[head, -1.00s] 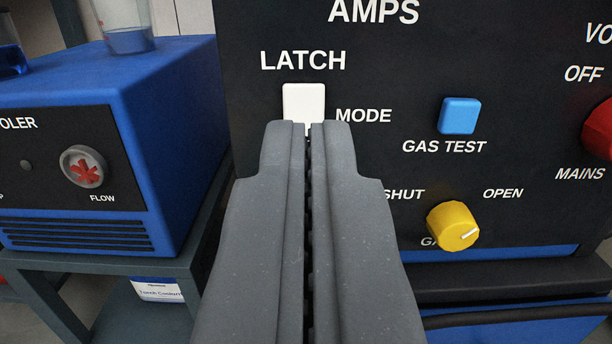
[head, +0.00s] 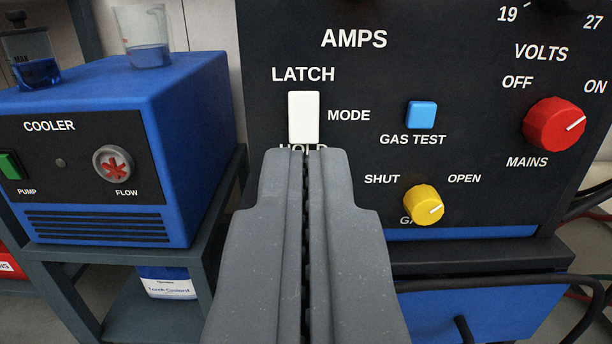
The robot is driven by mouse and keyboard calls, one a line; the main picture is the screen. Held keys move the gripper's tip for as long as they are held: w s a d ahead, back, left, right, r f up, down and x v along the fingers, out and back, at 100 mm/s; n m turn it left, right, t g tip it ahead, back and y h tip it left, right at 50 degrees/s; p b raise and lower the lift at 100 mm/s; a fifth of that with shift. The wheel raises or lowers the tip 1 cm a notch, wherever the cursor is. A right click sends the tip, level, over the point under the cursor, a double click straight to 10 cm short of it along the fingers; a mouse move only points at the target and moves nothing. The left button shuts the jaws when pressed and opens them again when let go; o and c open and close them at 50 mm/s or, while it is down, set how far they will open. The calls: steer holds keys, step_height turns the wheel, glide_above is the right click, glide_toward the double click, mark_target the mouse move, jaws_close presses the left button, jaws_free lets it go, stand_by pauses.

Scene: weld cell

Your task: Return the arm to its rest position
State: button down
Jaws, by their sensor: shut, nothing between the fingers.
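My gripper (head: 305,152) is in the lower middle of the head view. Its two grey fingers are pressed together with nothing between them. The fingertips appear just below the white mode switch (head: 303,117) on the black welder panel (head: 455,75), and they partly cover the word HOLD. The whole white switch shows, below the word LATCH. I cannot tell exactly how far the fingertips are from the panel.
The blue cooler (head: 190,150) stands on a grey stand at left, with a beaker (head: 142,38) and a flask (head: 30,58) on top. The panel carries a blue gas test button (head: 421,115), a yellow knob (head: 423,205) and a red mains knob (head: 554,125). Cables hang at lower right.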

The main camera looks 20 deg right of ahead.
steer(key=w+a+r+n+y, duration=0.1)
steer(key=w+a+r, duration=0.15)
steer(key=r, duration=1.05)
steer(key=w+a+r+g+y+p, duration=0.1)
steer(key=a+r, duration=0.2)
steer(key=r, duration=1)
steer(key=w+a+r+n+y, duration=0.1)
steer(key=w+a+r, duration=0.15)
steer(key=r, duration=1.05)
steer(key=s+a+r, duration=0.3)
steer(key=s+r, duration=0.7)
steer(key=s+a+r+g+y+p, duration=0.1)
steer(key=s+a+r, duration=0.3)
steer(key=s+r, duration=0.6)
steer(key=s+a+r+n+g+y, duration=0.1)
steer(key=s+a+r, duration=0.2)
steer(key=s+r, duration=0.7)
steer(key=shift+a+r, duration=0.4)
steer(key=shift+r, duration=0.05)
